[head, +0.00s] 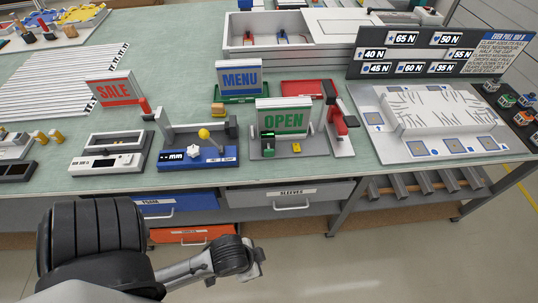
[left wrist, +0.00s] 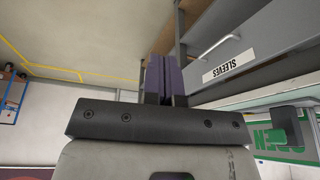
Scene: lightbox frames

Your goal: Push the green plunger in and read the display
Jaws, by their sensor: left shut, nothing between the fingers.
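The green plunger appears to be the small green block (head: 268,148) at the left front of a grey fixture with an upright OPEN sign (head: 283,119). A small dark piece with green marks, perhaps the display (head: 267,134), sits above it, too small to read. My left gripper (head: 257,262) is below and in front of the bench edge, apart from the fixture. Its fingers (left wrist: 166,60) are shut and empty. My right gripper is not in view.
Drawers, one labelled SLEEVES (head: 290,194), sit under the bench's front edge, near my left gripper. A blue gauge fixture (head: 197,157) stands left of the OPEN fixture, and a red lever stand (head: 338,125) right of it. A force board (head: 432,52) stands at the back right.

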